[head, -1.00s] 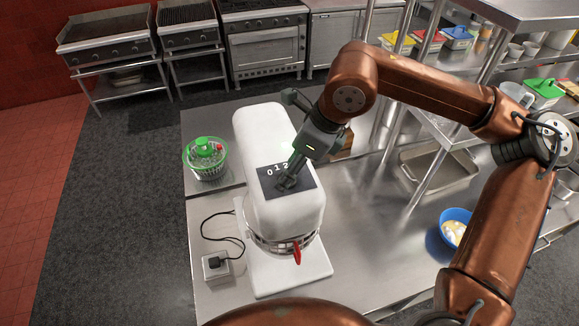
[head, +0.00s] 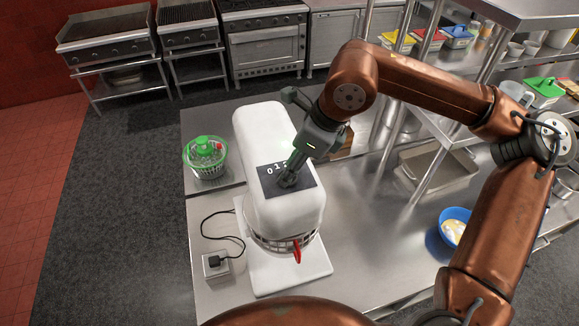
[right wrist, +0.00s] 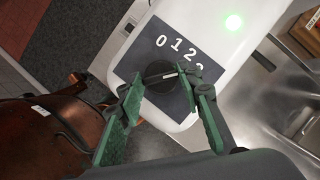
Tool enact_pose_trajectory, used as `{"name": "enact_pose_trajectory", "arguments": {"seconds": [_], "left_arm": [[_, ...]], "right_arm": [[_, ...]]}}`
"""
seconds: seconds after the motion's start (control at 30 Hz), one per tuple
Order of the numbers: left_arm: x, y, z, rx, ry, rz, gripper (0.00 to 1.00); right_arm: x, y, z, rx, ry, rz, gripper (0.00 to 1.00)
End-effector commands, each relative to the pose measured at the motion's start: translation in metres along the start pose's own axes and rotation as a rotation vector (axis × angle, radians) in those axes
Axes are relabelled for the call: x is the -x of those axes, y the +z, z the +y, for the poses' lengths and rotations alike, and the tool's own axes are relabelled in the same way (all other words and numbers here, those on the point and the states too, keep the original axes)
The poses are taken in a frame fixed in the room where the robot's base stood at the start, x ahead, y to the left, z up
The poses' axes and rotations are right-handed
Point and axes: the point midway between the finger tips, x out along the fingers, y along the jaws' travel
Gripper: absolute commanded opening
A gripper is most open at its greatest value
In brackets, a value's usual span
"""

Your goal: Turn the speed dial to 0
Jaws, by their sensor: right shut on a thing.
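The white stand mixer (head: 262,135) stands on the steel table. Its dark dial panel (head: 304,187) carries white numbers, and it also shows in the right wrist view (right wrist: 143,57). There I read 0, 1, 2 and a partly hidden number below. The round black speed dial (right wrist: 158,68) has a white mark pointing right, roughly towards the partly hidden number. My right gripper (head: 286,181) reaches down to the panel, and in the right wrist view its green fingers (right wrist: 168,88) are shut around the dial. My left gripper is not in view.
A green-lidded spinner (head: 206,155) stands left of the mixer, a socket box (head: 215,266) with a cable in front of it. A blue bowl (head: 455,225) and a steel tray (head: 440,170) are to the right. A shelf post rises behind the arm.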

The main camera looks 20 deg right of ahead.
Motion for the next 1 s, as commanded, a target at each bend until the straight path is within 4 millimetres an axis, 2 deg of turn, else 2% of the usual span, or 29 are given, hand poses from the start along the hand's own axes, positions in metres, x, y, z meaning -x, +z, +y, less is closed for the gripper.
{"name": "enact_pose_trajectory", "arguments": {"seconds": [0.37, 1.0], "left_arm": [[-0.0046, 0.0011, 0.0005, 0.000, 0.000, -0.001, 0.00], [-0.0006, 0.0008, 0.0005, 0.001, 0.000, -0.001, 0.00]], "right_arm": [[-0.0011, 0.0008, -0.0020, 0.190, 0.083, -0.002, 0.09], [-0.0004, 0.0042, -0.0053, 0.752, 0.314, -0.003, 0.09]]}}
